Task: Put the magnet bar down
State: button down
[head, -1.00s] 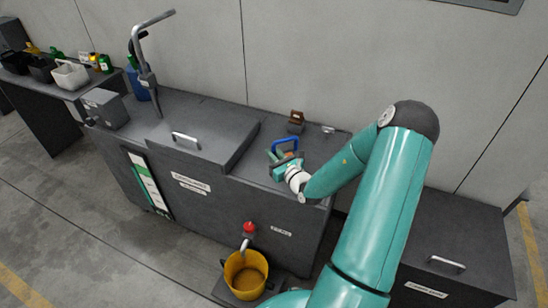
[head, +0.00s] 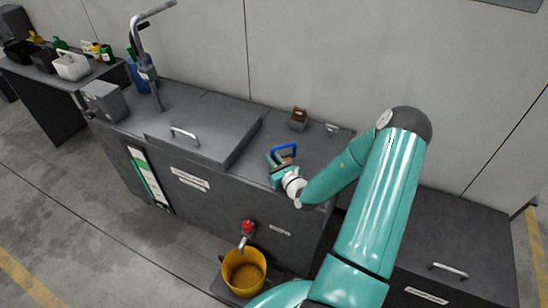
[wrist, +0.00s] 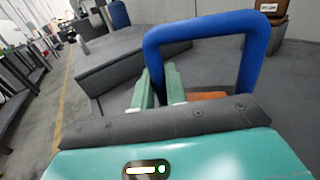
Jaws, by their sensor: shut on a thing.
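The magnet bar (head: 284,148) shows as a blue loop handle over the right part of the dark bench top. In the wrist view its blue handle (wrist: 205,27) rises as an arch, with an orange part low between its legs. My gripper (head: 279,166) is at the handle's near left side. In the wrist view the pale green fingers (wrist: 160,88) are shut around the handle's left leg. The bar's lower part is mostly hidden by my gripper, and I cannot tell whether it touches the bench top.
The grey bench (head: 225,200) has a raised lid (head: 205,125) to the left. A brown block (head: 298,118) stands behind the bar, near the wall. A red-knobbed tap (head: 247,228) sits over a yellow bucket (head: 244,272) below. Bench top right of the bar is partly clear.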

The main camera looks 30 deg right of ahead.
jog(key=shift+s+r, duration=0.15)
jog(key=shift+f, duration=0.3)
jog(key=c, duration=1.4)
grip_release()
jog(key=shift+r, duration=0.1)
